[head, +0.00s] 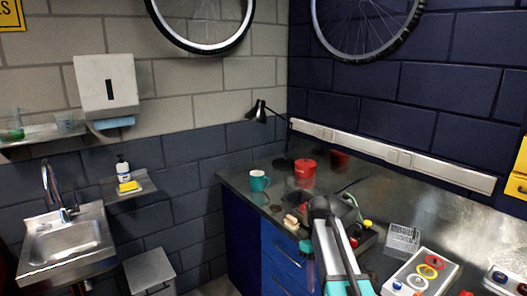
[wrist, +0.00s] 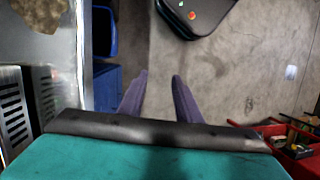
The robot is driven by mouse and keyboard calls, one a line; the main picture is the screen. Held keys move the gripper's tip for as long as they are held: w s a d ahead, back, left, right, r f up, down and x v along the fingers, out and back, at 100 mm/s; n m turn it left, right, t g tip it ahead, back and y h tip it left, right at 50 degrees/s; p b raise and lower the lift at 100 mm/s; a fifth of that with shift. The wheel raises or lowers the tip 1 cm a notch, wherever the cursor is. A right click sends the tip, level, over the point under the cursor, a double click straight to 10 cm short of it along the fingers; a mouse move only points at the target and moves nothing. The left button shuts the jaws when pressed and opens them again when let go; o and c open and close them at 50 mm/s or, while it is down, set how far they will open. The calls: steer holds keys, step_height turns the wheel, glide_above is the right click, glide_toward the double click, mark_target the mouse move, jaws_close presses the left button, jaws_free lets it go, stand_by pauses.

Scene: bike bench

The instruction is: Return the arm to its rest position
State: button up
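My arm (head: 345,262), teal, black and silver, rises from the lower edge of the head view, in front of the bench. It bends at a black joint near the bench top. In the wrist view my gripper (wrist: 160,77) points down over the grey floor. Its two dark purple fingers stand apart with only floor between them, so it is open and empty.
The workbench (head: 232,178) carries a teal mug (head: 259,181), a red pot (head: 305,170) and a tray with round coloured rings (head: 430,267). A sink (head: 67,245) is at left. A red tray of tools (wrist: 297,150) lies at the wrist view's right. Floor below the fingers is clear.

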steer(key=s+f+m+g+b, duration=0.1)
steer(key=s+f+g, duration=0.1)
steer(key=s+f, duration=0.9)
steer(key=s+f+g, duration=0.1)
steer(key=s+f, duration=0.5)
steer(key=f, duration=0.9)
steer(key=s+f+m, duration=0.2)
steer(key=s+f, duration=0.5)
steer(key=s, duration=0.3)
steer(key=s+f+m+t, duration=0.1)
steer(key=s+f+m, duration=0.2)
steer(key=s+f, duration=0.5)
steer(key=shift+s+a+m+b, duration=0.3)
steer(key=shift+s, duration=0.95)
